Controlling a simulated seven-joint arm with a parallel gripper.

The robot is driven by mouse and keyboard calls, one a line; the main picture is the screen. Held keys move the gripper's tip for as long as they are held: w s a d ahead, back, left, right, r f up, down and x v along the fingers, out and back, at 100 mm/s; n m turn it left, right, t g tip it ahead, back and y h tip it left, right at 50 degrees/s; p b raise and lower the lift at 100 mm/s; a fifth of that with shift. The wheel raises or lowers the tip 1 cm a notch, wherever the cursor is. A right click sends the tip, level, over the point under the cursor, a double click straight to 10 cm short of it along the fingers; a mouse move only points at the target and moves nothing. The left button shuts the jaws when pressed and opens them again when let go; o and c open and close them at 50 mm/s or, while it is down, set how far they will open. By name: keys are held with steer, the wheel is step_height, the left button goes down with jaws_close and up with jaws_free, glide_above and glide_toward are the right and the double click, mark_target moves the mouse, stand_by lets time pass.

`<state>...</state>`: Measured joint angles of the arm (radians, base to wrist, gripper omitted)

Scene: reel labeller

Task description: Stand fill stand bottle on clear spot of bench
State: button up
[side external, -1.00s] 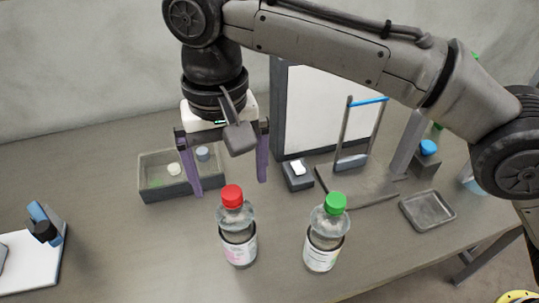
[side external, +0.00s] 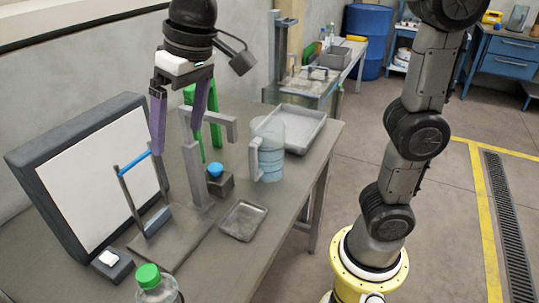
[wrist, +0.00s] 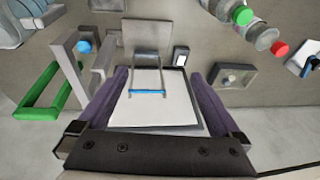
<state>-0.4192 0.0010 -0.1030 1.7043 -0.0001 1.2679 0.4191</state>
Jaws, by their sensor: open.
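My gripper (side external: 178,138) is open and empty, its purple fingers pointing down above the bench near the white panel. In the wrist view the gripper (wrist: 158,73) frames the panel and a blue-barred frame. A grey fill stand (side external: 193,160) with a side arm rises from the bench. A blue cap (side external: 215,170) sits on a dark block (side external: 218,186) below that arm; whether it belongs to a bottle is unclear. A green-capped bottle (side external: 158,292) is cut off at the lower edge. In the wrist view are the green-capped bottle (wrist: 262,36) and a red cap (wrist: 280,48).
The white panel (side external: 105,180) and blue-barred frame (side external: 154,220) stand close by. A green frame (side external: 213,128), a jug (side external: 270,165), a large tray (side external: 312,137) and a small tray (side external: 243,221) crowd the right side. Some bare bench (side external: 205,270) shows at front.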

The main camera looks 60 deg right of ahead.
steer(key=s+d+f+t, duration=0.1)
steer(key=s+d+f, duration=0.4)
steer(key=s+d, duration=0.2)
steer(key=s+d+f+t+h, duration=0.1)
steer(key=s+d+f, duration=0.4)
steer(key=s+d, duration=0.2)
steer(key=shift+s+d+f+t, duration=0.3)
steer(key=shift+s+d+f, duration=0.05)
steer(key=shift+s, duration=0.9)
